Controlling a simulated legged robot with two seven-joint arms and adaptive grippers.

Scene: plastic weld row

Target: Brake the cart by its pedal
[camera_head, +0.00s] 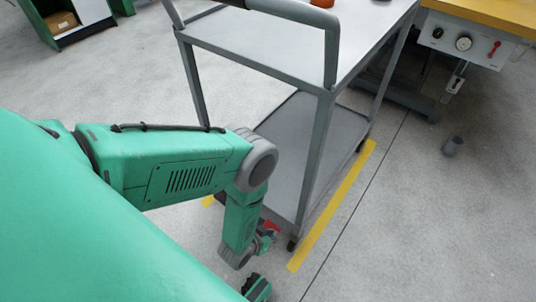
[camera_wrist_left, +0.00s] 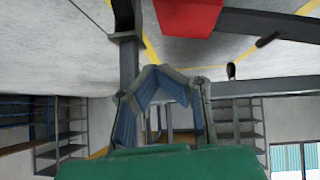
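The grey two-shelf cart (camera_head: 318,130) stands in front of me, its handle (camera_head: 332,45) on the near side. Its red pedal (camera_head: 271,227) is low at the near end, close to the floor, partly hidden by my left arm. The pedal shows large in the left wrist view (camera_wrist_left: 187,15), beyond the fingertips and a little to the right, apart from them. My left gripper (camera_head: 267,238) is down beside the pedal. In the left wrist view its blue-padded fingers (camera_wrist_left: 156,72) bend inward and their tips meet, with nothing seen between them. My right gripper is out of view.
A yellow floor line (camera_head: 335,205) runs along the cart's right side. Green furniture (camera_head: 45,30) stands far left. The right floor is mostly clear.

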